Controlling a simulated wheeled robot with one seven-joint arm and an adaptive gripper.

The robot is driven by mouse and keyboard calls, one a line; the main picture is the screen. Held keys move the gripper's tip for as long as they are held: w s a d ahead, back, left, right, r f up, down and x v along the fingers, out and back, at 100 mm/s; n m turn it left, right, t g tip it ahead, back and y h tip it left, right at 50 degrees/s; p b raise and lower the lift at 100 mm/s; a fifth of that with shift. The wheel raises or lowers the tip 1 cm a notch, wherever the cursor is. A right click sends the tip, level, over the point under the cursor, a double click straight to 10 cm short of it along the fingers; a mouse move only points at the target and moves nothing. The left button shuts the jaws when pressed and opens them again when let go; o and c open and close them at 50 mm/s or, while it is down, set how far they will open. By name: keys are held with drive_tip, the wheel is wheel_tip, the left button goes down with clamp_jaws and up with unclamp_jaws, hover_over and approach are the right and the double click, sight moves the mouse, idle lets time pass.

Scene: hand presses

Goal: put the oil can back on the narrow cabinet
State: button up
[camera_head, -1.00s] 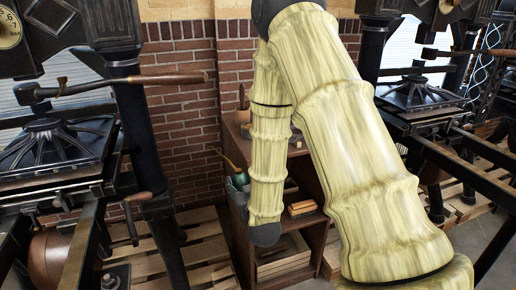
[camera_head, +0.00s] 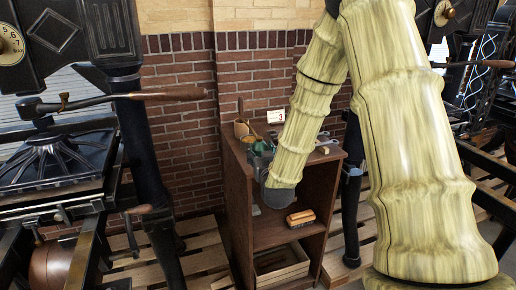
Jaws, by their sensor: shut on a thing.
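The narrow cabinet (camera_head: 237,190) is dark brown wood with an open front, against the brick wall. My gripper (camera_head: 261,155) is at the left part of the cabinet's top, largely hidden behind my arm's grey wrist. It is shut on the oil can (camera_head: 262,146), of which only a small green part shows just beyond the wrist. I cannot tell whether the can touches the cabinet top.
A tan container (camera_head: 241,130) stands at the top's back left corner, and a white number card (camera_head: 276,116) is behind. Small items (camera_head: 323,149) lie at the top's right. An orange-brown brush-like thing (camera_head: 300,218) is on the shelf. Black presses flank the cabinet.

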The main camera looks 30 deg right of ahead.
drive_tip(key=shift+w+d+f+p, duration=0.7)
drive_tip(key=shift+w+d+p, duration=0.05)
drive_tip(key=shift+w, duration=0.7)
drive_tip(key=shift+w+d+f+p, duration=0.75)
drive_tip(key=shift+w+d, duration=0.05)
drive_tip(key=shift+w, duration=0.7)
drive_tip(key=shift+w+d+f+p, duration=0.7)
drive_tip(key=shift+w+d+p, duration=0.05)
drive_tip(key=shift+w, duration=0.7)
drive_tip(key=shift+f, duration=0.2)
drive_tip(key=o, duration=1.3)
drive_tip(key=shift+r, duration=0.2)
